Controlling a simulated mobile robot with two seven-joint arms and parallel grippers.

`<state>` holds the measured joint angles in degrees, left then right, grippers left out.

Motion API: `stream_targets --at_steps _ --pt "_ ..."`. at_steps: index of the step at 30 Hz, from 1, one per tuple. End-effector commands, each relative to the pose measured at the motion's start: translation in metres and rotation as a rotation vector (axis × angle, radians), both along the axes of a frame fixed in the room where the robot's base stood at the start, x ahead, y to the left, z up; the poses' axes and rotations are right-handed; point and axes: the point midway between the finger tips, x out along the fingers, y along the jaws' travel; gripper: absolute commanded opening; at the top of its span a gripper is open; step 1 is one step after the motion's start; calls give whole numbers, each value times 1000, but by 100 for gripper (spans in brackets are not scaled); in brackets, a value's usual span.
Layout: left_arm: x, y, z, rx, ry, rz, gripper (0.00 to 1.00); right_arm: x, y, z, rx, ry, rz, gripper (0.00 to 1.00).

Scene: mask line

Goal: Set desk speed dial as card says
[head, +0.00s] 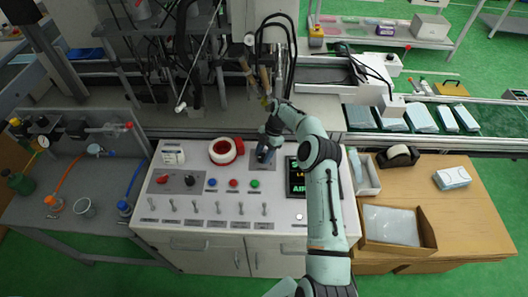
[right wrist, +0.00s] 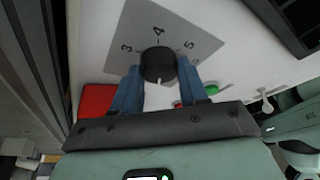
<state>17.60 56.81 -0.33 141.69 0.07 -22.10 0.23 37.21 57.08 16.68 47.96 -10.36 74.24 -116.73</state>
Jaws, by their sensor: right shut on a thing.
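A black speed dial (right wrist: 160,62) sits on a grey scale plate (right wrist: 150,24) with 3, 4 and 5 visible, 4 in the middle. A small white mark shows on the dial's lower side in the right wrist view, opposite the 4. My right gripper (right wrist: 158,88) has its blue fingers on either side of the dial, shut on it. In the head view the right gripper (head: 265,153) covers most of the dial at the back of the white desk (head: 215,245). I cannot identify the card with certainty. My left gripper is out of view.
A black screen (head: 296,180) with coloured text is partly hidden by my right arm. A wooden table (head: 470,215) stands right.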

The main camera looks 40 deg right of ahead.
Motion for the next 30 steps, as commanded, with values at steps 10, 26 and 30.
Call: stream_targets --at_steps 10,26,30 --pt "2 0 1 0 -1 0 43 1 0 -1 -2 -3 98 12" --pt "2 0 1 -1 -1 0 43 0 0 -1 -1 -1 107 67" --pt "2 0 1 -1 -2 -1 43 0 0 -1 -1 -1 106 67"
